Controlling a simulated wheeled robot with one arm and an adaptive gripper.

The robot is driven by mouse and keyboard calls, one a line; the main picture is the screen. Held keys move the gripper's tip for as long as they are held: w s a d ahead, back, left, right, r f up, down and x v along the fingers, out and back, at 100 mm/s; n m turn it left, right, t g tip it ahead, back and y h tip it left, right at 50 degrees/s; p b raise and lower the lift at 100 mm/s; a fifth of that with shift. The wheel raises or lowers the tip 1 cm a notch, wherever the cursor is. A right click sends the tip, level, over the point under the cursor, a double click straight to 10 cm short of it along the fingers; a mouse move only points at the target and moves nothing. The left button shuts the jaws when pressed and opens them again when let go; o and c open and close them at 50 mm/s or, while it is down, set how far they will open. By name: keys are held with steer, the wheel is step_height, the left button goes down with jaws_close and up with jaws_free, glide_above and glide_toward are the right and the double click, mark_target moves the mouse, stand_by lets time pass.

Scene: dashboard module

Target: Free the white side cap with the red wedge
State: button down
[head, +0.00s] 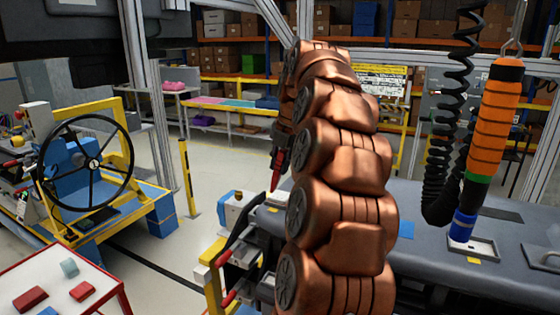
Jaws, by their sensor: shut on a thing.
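My gripper (281,148) is partly hidden behind my large copper arm in the middle of the head view. It is shut on the red wedge (276,172), which points down with its thin tip low. The tip appears just above the left end of the grey dashboard module (440,245); I cannot tell whether it touches anything. A small pale piece (274,198) at that end may be the white side cap, but my arm hides much of this area.
A white and blue block (236,209) stands left of the dashboard end. An orange tool (498,105) hangs at right beside a black coiled hose (448,120). A steering-wheel stand (90,165) is at left. A red-edged table (65,285) with small blocks is at front left.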

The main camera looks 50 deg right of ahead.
steer(key=shift+a+f+b, duration=0.1)
steer(key=shift+f+b, duration=0.65)
steer(key=shift+f, duration=1.75)
steer(key=shift+f, duration=0.15)
steer(key=shift+r+p, duration=1.4)
steer(key=shift+r, duration=2.15)
